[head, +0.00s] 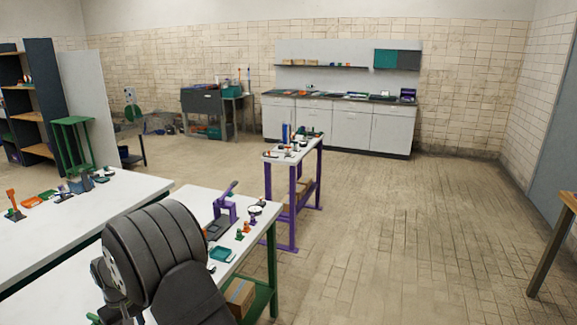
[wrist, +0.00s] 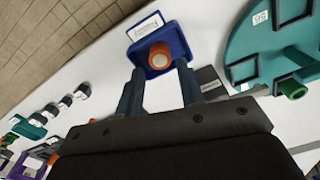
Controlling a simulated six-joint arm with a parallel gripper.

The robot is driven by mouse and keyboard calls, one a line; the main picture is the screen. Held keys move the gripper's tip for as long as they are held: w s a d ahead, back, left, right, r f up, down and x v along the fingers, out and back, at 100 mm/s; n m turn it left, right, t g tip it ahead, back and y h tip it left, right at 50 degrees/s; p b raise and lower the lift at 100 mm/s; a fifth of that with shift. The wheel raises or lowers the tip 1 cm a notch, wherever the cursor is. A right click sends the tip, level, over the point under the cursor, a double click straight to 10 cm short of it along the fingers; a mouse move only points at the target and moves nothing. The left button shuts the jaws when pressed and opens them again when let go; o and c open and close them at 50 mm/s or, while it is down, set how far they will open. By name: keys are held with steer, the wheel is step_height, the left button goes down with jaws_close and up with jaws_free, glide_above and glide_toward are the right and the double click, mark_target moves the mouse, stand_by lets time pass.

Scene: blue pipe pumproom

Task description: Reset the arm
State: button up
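My gripper (wrist: 160,76) shows in the wrist view with its two dark blue-grey fingers spread apart. An orange round piece with a pale centre (wrist: 159,55) sits in the bin. In the head view, my dark arm fills the lower left foreground and the gripper is hidden.
A green round tray (wrist: 250,38) with dark frames lies right of the bin. Several small dark and white parts (wrist: 65,101) lie at left. The head view shows white worktables (head: 60,220), a purple-legged stand (head: 293,200) and clear floor (head: 410,240) at right.

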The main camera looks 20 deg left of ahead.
steer(key=w+d+r, duration=0.7)
steer(key=d, duration=0.2)
steer(key=s+a+r, duration=0.1)
steer(key=s+a, duration=0.1)
steer(key=s, duration=0.5)
steer(key=s+a+r, duration=0.1)
steer(key=s+a, duration=0.1)
steer(key=s, duration=0.5)
steer(key=s+a+f, duration=0.3)
steer(key=s+f, duration=0.1)
steer(key=s, duration=0.1)
steer(key=s+a+f, duration=0.2)
steer(key=s, duration=0.1)
steer(key=shift+a, duration=0.3)
steer(key=f, duration=0.1)
steer(key=s+f, duration=0.1)
steer(key=a+f, duration=0.1)
steer(key=shift+s, duration=0.25)
steer(key=shift+f, duration=0.7)
